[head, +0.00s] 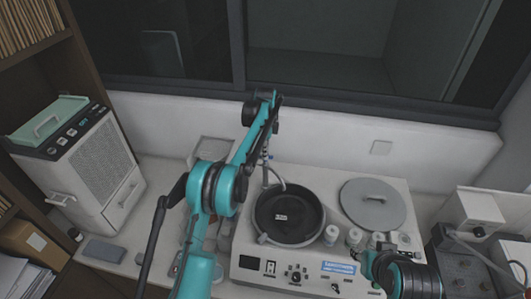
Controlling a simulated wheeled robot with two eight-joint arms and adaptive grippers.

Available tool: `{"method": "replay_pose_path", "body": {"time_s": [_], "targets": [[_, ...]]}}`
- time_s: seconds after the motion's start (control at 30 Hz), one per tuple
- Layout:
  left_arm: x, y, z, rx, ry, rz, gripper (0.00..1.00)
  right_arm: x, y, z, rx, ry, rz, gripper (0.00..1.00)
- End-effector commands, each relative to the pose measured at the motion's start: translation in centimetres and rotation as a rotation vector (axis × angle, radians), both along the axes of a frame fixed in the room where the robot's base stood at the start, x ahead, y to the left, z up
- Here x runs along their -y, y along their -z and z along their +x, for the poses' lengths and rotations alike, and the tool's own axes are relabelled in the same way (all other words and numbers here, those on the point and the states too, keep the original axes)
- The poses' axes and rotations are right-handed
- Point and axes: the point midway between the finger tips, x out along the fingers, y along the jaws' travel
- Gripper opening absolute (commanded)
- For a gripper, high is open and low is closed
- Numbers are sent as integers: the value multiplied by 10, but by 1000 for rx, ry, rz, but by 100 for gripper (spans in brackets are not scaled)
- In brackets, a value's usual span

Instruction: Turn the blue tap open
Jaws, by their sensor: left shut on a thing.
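The blue tap (270,157) is a very small blue spot at the back left of the polishing machine, above a curved pale spout (275,177) that reaches over a black round bowl. My left arm rises through the middle of the head view and bends down behind the bowl. My left gripper (266,149) is at the tap and shut on it; its fingers are small and partly hidden by the arm. The tap's exact angle is too small to tell. My right arm's end (370,262) is low at the machine's front right; its fingers cannot be made out.
A white boxed unit (92,160) stands at left, grey equipment (468,270) at right. A wall (330,150) is close behind.

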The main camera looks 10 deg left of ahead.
Motion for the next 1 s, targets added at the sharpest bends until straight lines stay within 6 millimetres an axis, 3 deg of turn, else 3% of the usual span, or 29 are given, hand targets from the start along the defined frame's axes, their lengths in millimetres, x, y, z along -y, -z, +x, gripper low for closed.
{"method": "replay_pose_path", "body": {"time_s": [0.37,1.0], "targets": [[0,0,0,2,-201,0,0,0,12,0,0,0,0,36],[0,-1,1,3,-805,0,0,0,30,0,0,0,0,36]]}}
